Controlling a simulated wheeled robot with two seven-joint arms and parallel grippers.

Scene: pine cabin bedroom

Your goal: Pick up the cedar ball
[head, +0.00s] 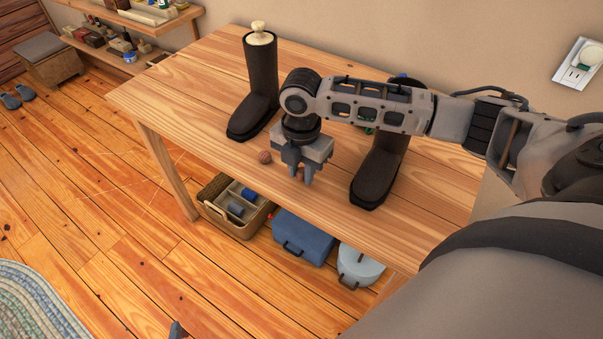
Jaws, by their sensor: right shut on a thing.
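A small round reddish-brown ball (264,157), which looks like a cedar ball, rests on the wooden table just left of my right gripper, apart from its fingers. My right gripper (301,173) points down at the tabletop between two dark boots. It is shut on a small brownish thing, mostly hidden between the fingers; I cannot tell for sure what it is. A small grey piece at the bottom edge may be the tip of my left gripper (176,331); its jaws cannot be made out.
The table (190,85) holds a tall boot (259,80) with a cream knob on top, left of my gripper, and another boot (378,172) to the right, partly behind my arm. Below stand a basket (215,213), a blue case (303,238) and a pale lidded container (360,266). The table's left end is clear.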

